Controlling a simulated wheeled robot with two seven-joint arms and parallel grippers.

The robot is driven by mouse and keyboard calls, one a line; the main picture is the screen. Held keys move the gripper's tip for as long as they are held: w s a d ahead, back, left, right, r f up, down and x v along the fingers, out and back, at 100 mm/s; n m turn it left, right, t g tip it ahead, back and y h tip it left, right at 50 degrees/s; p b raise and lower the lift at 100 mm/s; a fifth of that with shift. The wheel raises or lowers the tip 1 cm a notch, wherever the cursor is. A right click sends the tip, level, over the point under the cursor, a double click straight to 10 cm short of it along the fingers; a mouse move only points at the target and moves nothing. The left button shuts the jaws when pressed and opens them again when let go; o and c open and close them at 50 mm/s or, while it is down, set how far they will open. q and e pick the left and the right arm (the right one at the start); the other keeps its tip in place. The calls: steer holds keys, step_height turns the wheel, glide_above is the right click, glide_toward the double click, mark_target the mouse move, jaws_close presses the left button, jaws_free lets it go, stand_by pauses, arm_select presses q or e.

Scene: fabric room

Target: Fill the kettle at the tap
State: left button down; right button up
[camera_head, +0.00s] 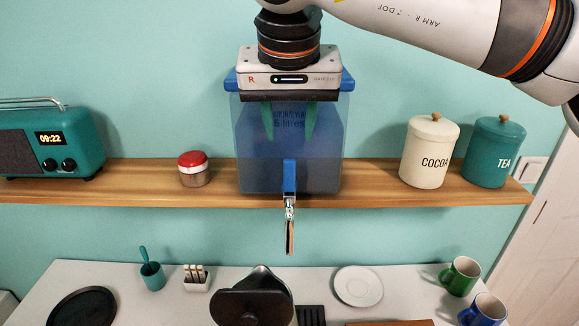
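A see-through blue water tank (247,160) stands on the wooden shelf. Its tap (290,225) has an upright blue lever (289,176) and a metal spout hanging below the shelf edge. No clear water stream shows. A dark object that looks like the kettle (252,306) stands on the white counter below and slightly left of the spout, cut off by the bottom edge. My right gripper (289,135) points down at the top of the tank, above the lever. Its two green fingers are spread apart with nothing seen between them. My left gripper is out of view.
The shelf (370,188) also holds a teal radio (88,135), a red-lidded jar (194,175), a cocoa canister (428,155) and a tea canister (495,155). The counter (225,310) holds a dark round disc (82,307), a teal cup (152,276), a saucer (358,286) and mugs (461,276).

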mark_target(289, 183)
steer(key=x, duration=1)
steer(key=shift+w+f, duration=0.15)
steer(key=shift+f, duration=0.15)
jaws_close()
steer(key=s+t, duration=0.1)
steer(key=t, duration=0.1)
steer(key=s+t, duration=0.1)
steer(key=t, duration=0.1)
steer(key=shift+f, duration=0.15)
steer(key=shift+s+f+t, duration=0.2)
steer(key=shift+s+t, duration=0.05)
steer(key=shift+t, duration=0.6)
steer(key=shift+s+f+t, duration=0.2)
steer(key=shift+s+t, duration=0.05)
steer(key=shift+t, duration=0.65)
steer(key=shift+s+f+t, duration=0.2)
steer(key=shift+s+t, duration=0.05)
steer(key=shift+t, duration=0.6)
jaws_free()
